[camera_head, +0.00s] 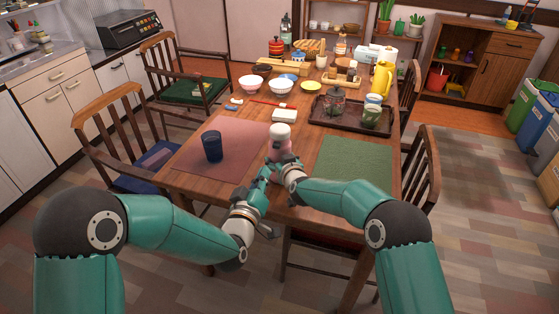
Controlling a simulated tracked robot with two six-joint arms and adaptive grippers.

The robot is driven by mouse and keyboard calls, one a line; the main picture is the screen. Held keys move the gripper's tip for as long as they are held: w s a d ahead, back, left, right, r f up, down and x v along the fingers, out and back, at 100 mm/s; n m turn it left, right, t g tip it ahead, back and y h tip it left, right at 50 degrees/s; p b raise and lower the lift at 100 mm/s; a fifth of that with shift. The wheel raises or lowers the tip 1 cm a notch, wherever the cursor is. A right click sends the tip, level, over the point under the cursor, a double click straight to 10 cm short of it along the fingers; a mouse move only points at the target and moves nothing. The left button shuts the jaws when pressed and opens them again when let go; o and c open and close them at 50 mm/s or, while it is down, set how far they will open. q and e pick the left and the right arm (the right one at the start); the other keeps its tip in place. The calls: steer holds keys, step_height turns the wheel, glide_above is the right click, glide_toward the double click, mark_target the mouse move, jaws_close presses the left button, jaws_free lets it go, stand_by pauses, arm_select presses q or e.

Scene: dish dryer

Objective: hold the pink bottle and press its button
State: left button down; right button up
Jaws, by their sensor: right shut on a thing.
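The pink bottle (279,144) has a pale top and stands upright at the near edge of the table, between the pink mat and the green mat. My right gripper (277,161) is shut on its lower part, which is largely hidden by the gripper. My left gripper (266,172) is close beside it on the left, low near the bottle's base. Its fingers are small and overlap the other gripper, so I cannot tell if they are open or shut. The button is too small to make out.
A dark blue cup (212,146) stands on the pink mat (232,135) to the left. The green mat (354,163) to the right is bare. A dark tray (322,117) with a glass jar and cups lies behind it.

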mark_target(277, 146)
arm_select(q)
step_height(277, 146, down, 4)
steer(key=a+m+g, duration=0.2)
steer(key=a, duration=0.1)
steer(key=s+d+f+m+g+h, duration=0.1)
steer(key=s+d+f+m+g, duration=0.1)
steer(key=s+d+m+g, duration=0.3)
steer(key=s+d+f+m+g+h, duration=0.1)
steer(key=d+f+m+g, duration=0.1)
steer(key=d+m+g, duration=0.35)
steer(key=w+a+r+m+t+y, duration=0.5)
steer(key=w+a+r+m+y, duration=0.15)
steer(key=r+y, duration=0.2)
steer(key=w+d, duration=0.1)
steer(key=w, duration=0.6)
steer(key=shift+w+d+n, duration=0.2)
steer(key=shift+w+n, duration=0.1)
steer(key=shift+w, duration=0.05)
